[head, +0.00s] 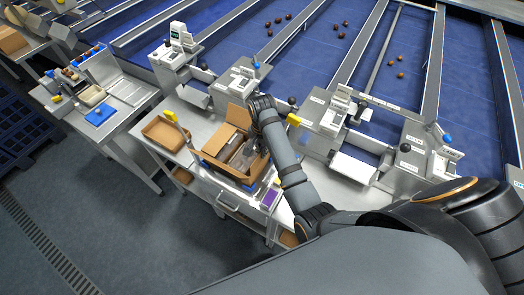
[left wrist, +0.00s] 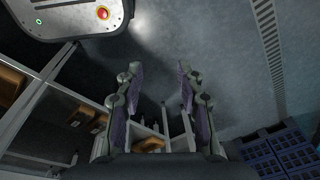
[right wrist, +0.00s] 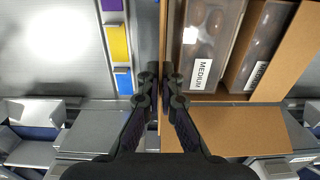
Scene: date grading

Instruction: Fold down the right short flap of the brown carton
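The brown carton (head: 212,148) stands open on the steel bench, with clear packs of dates inside. In the right wrist view, packs labelled MEDIUM (right wrist: 203,70) show in it, and one flap (right wrist: 245,132) lies spread outward. The carton's right side shows there as a thin brown edge, almost end-on. My right gripper (right wrist: 160,76) is at that edge, its fingertips close together on either side of it; whether they grip the board is unclear. In the head view my right gripper (head: 260,104) is by the carton's far right corner. My left gripper (left wrist: 160,80) is open and empty, away from the carton.
A shallow brown tray (head: 164,133) stands left of the carton. Purple (right wrist: 110,5), yellow (right wrist: 119,43) and blue (right wrist: 124,81) pieces lie beside the carton's right side. Grading machines (head: 235,83) stand behind. A side table (head: 128,90) with small items is at left.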

